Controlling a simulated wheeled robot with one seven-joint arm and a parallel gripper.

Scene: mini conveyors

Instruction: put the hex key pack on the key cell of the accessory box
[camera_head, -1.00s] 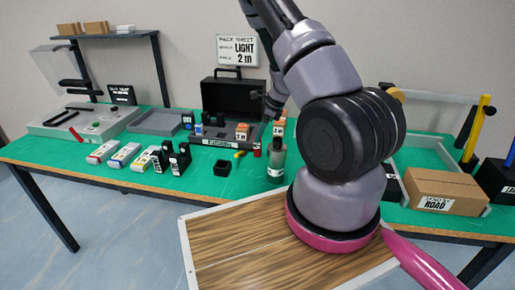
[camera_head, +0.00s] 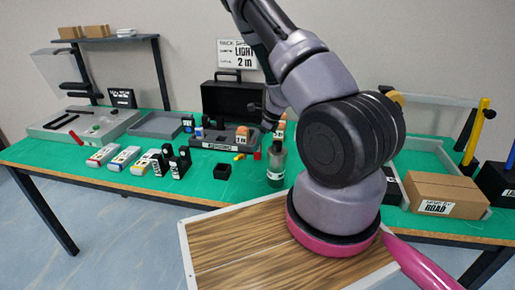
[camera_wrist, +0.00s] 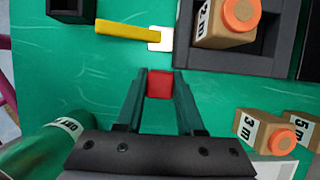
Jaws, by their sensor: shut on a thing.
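My gripper (camera_wrist: 160,82) is shut on a small red block (camera_wrist: 160,86), which I take to be the hex key pack. The block sits between the fingertips over the green mat. In the head view the red block (camera_head: 257,155) shows low beside the bottle, and my arm hides part of the gripper. The accessory box appears to be the open black case (camera_head: 227,97) with a dark tray (camera_wrist: 262,64) in front. A tan "2 m" box (camera_wrist: 228,22) sits in one cell of it. I cannot tell which cell is the key cell.
A yellow piece with a pale end (camera_wrist: 128,31) lies beside the tray. A black open cup (camera_head: 222,171) stands in front. A green bottle (camera_head: 276,170) is close to the gripper. Tan "3 m" (camera_wrist: 262,130) and "5 m" (camera_wrist: 302,128) boxes stand at the other side.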

